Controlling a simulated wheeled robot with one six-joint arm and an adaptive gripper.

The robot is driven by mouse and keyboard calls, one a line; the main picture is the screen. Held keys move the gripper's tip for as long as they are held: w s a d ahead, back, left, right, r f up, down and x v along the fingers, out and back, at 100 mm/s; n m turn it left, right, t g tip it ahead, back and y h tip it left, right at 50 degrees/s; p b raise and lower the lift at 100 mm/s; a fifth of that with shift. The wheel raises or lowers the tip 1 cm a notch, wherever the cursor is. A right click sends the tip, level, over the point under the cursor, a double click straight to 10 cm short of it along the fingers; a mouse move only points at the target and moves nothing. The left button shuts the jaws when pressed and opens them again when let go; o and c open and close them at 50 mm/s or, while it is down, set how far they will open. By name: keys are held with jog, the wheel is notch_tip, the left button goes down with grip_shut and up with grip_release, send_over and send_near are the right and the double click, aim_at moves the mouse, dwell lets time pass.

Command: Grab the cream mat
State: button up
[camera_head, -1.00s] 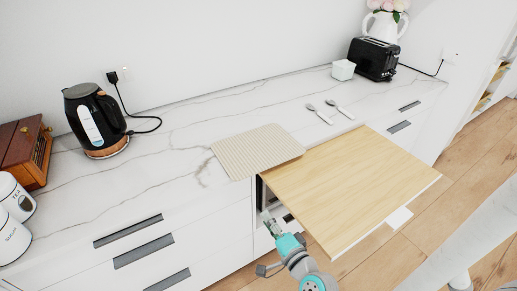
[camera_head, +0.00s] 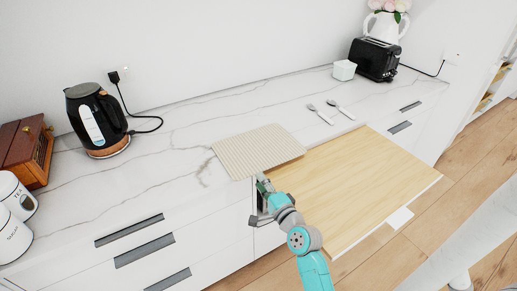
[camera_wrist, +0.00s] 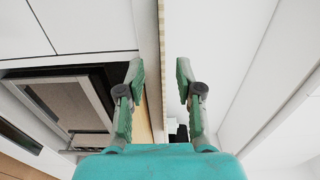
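The cream mat (camera_head: 257,150) is a ribbed, rounded rectangle lying flat on the marble counter. Its near right part reaches the counter's front edge, beside the pull-out wooden board. My gripper (camera_head: 262,183) is just below and in front of the mat's near edge, its tips close to it; contact cannot be told from the head view. In the wrist view my gripper (camera_wrist: 160,78) is open, with a finger on each side. A thin beige ribbed strip (camera_wrist: 161,55), apparently the mat's edge seen end-on, runs between the fingers with gaps on both sides.
The pull-out wooden board (camera_head: 365,180) sticks out right of my gripper. Drawer fronts (camera_head: 150,255) are at the left. A fork (camera_head: 321,114) and spoon (camera_head: 341,109) lie behind the board. A kettle (camera_head: 92,118), white cup (camera_head: 344,70) and toaster (camera_head: 374,59) stand farther back.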

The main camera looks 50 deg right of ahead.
jog(key=shift+x, duration=2.25)
jog(key=shift+r, duration=0.15)
grip_shut()
